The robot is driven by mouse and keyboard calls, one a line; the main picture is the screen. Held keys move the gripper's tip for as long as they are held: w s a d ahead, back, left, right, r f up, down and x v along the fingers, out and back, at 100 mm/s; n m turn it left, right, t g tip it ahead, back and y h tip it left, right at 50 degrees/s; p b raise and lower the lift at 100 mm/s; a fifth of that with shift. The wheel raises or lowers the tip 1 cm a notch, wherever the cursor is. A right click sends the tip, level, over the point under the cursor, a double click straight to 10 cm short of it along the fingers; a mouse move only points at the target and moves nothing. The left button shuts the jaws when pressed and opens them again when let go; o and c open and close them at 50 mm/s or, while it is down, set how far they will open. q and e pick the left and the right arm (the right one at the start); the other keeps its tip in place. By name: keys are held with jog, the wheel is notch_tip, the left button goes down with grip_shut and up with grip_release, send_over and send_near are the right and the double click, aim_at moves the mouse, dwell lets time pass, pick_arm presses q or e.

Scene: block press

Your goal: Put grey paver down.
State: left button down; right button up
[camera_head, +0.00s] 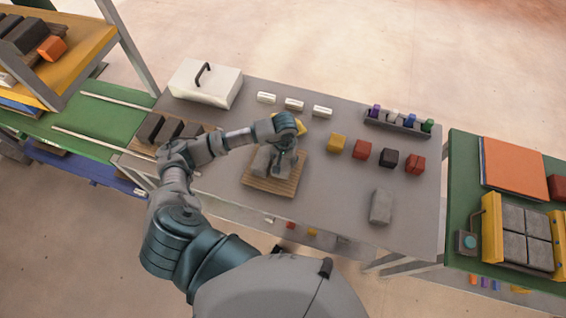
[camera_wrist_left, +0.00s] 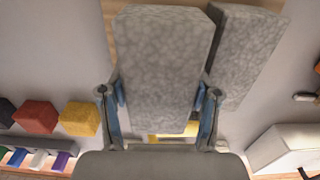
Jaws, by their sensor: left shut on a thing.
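My left gripper (camera_head: 287,152) is shut on a grey paver (camera_wrist_left: 160,65), with one finger on each side of it in the left wrist view. The held paver (camera_head: 285,166) is over the wooden board (camera_head: 270,187); I cannot tell whether it touches the board. A second grey paver (camera_head: 262,160) lies on the board close beside the held one and also shows in the wrist view (camera_wrist_left: 246,50). A third grey paver (camera_head: 381,207) lies alone on the grey table toward the right. My right gripper is not in view.
Yellow (camera_head: 337,142), red and dark cubes stand in a row right of the board. A white box (camera_head: 205,83) with a black handle and several white pieces are at the back. Dark blocks (camera_head: 170,130) lie left. A press (camera_head: 492,228) with grey pavers stands on the right green table.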

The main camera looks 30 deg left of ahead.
aim_at(286, 159)
pick_arm(q)
jog(key=shift+w+d, duration=0.1)
jog(key=shift+d, duration=0.25)
jog(key=f, duration=0.1)
jog(key=d+f, duration=0.1)
jog(key=shift+d+f+p, duration=0.1)
jog(key=shift+f+p, duration=0.2)
jog(key=shift+p, duration=0.05)
jog(key=shift+f, duration=0.15)
jog(key=shift+a+f, duration=0.15)
jog(key=shift+a, duration=0.4)
jog(key=c, duration=0.5)
grip_release()
jog(key=shift+a+f, duration=0.1)
jog(key=shift+a, duration=0.25)
jog(key=shift+d, duration=0.65)
jog(key=shift+a, duration=0.4)
jog(key=shift+a+r, duration=0.1)
jog(key=shift+r, duration=0.4)
jog(key=r, duration=0.7)
jog(key=r+b, duration=0.1)
jog(key=r, duration=0.2)
jog(key=shift+d+r, duration=0.35)
jog(key=shift+a+r, duration=0.1)
jog(key=shift+r, duration=0.15)
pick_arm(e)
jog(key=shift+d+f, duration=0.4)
